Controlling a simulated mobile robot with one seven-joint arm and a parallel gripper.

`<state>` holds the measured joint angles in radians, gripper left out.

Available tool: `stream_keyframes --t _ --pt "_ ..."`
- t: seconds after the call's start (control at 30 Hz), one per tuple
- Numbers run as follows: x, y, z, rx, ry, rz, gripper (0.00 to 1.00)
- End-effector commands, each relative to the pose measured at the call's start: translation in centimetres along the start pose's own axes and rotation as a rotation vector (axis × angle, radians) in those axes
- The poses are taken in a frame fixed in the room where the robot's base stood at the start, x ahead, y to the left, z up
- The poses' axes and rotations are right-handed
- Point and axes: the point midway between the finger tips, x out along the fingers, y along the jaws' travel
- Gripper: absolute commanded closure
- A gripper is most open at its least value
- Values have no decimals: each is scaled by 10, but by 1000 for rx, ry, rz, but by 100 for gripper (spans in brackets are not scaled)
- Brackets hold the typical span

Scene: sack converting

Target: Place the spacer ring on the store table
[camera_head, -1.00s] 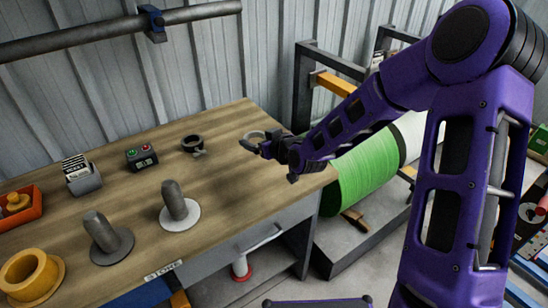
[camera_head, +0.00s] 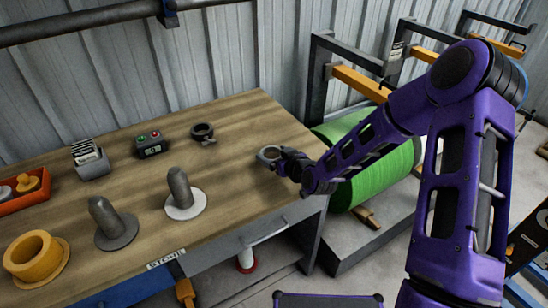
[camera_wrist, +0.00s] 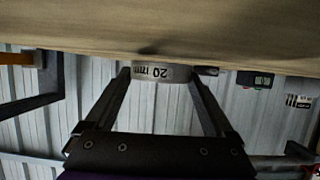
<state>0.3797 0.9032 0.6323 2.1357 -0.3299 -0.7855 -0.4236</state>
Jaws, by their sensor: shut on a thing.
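The spacer ring (camera_head: 269,153) is a grey ring at the right part of the store table (camera_head: 235,178), a wooden-topped table with a STORE label on its front edge. My gripper (camera_head: 279,157) is shut on the ring, reaching in from the right. In the wrist view the ring (camera_wrist: 162,73) sits between both fingertips, its "20 mm" marking upside down. The tabletop (camera_wrist: 160,30) fills the top of that view. The ring is at or just above the tabletop; I cannot tell whether it touches.
A dark clamp collar (camera_head: 202,131), a button box (camera_head: 151,144) and a card holder (camera_head: 90,160) stand towards the back. Two pegs on round bases (camera_head: 180,190) (camera_head: 110,222) and a yellow flanged bushing (camera_head: 35,258) stand nearer the front. A green roll (camera_head: 375,165) lies right of the table.

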Motion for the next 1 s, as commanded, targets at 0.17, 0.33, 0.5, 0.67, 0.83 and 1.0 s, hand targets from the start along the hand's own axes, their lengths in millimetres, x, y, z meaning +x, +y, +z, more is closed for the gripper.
stream_keyframes --t 0.17,0.33,0.5,0.67,0.83,1.0 --pt "3 0 6 -1 3 0 87" --pt "4 0 8 -1 3 0 87" --pt "4 -1 10 -1 1 -1 1" --pt "4 0 10 0 1 -1 0" --pt "3 0 6 0 1 0 0" --pt "-22 0 6 -3 0 0 0"
